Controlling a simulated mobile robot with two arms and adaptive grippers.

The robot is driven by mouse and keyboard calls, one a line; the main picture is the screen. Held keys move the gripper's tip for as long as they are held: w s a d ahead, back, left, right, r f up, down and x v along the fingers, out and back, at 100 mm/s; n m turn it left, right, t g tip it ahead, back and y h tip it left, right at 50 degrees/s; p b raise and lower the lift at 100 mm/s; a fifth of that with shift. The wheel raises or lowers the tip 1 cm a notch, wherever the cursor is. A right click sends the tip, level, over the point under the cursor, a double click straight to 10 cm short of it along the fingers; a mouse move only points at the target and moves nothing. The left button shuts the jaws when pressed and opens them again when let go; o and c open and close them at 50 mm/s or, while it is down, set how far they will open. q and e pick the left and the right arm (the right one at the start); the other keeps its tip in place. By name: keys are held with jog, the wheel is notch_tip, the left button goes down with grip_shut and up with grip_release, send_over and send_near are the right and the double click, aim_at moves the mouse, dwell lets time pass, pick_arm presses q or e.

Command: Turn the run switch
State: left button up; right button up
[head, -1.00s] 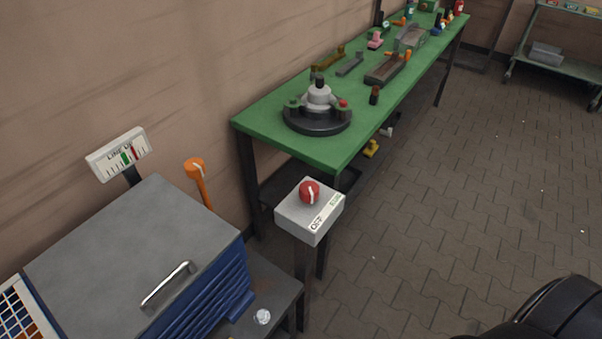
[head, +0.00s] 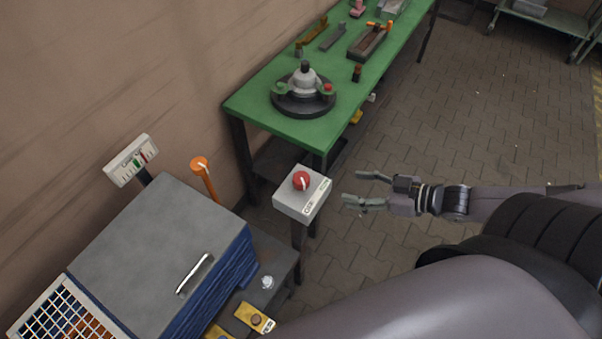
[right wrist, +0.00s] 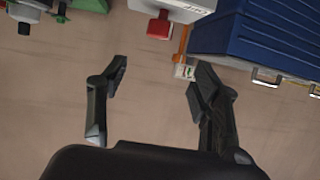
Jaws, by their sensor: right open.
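The run switch is a red knob (head: 301,181) with a white mark, on top of a grey box (head: 289,199) on a dark post. The box has a white label with writing on its front edge. My right gripper (head: 358,189) is open and empty, just right of the box and apart from it. In the right wrist view the red knob (right wrist: 160,26) and the box (right wrist: 185,8) show upside down at the top, beyond the open fingers (right wrist: 158,82). My left gripper is not in view.
A green workbench (head: 268,126) with a round dark fixture (head: 303,103) stands behind the switch. A grey-topped blue cabinet (head: 150,255), an orange lever (head: 203,178) and a gauge sign (head: 131,160) are left. Paved floor (head: 460,130) is clear at right.

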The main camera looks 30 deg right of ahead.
jog(key=w, duration=0.1)
jog(key=b, duration=0.2)
send_near(306, 179)
jog(key=x, duration=0.3)
jog(key=p+x, duration=0.1)
jog(key=x, duration=0.6)
jog(key=shift+w+a+f, duration=0.1)
jog(key=shift+w+a, duration=0.05)
jog(key=shift+w, duration=0.05)
jog(key=shift+w+a+f, duration=0.3)
jog(key=shift+w, duration=0.1)
jog(key=shift+c, duration=0.3)
jog(key=c, duration=1.1)
